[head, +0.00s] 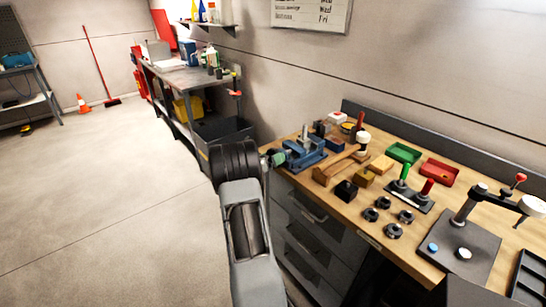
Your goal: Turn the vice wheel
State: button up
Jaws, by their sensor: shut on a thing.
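The blue vice (304,153) is fixed at the left end of the wooden workbench. Its small greenish wheel (279,158) faces left, out past the bench edge. My gripper (267,163) is at the wheel, shut on it. My own wrist and forearm hide most of the gripper and part of the wheel, so the fingers and the exact grip do not show clearly.
Wooden blocks and a mallet lie right of the vice. A dark bin (222,132) stands behind my wrist. The floor (90,200) at left is clear.

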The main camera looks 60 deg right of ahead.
jog(key=shift+s+a+f, duration=0.1)
jog(key=shift+f, duration=0.2)
jog(key=o, duration=0.5)
jog(key=shift+o, duration=0.9)
jog(key=shift+r, duration=0.2)
jog(key=b+v, duration=0.1)
jog(key=v, duration=1.2)
jog(key=shift+a, duration=0.35)
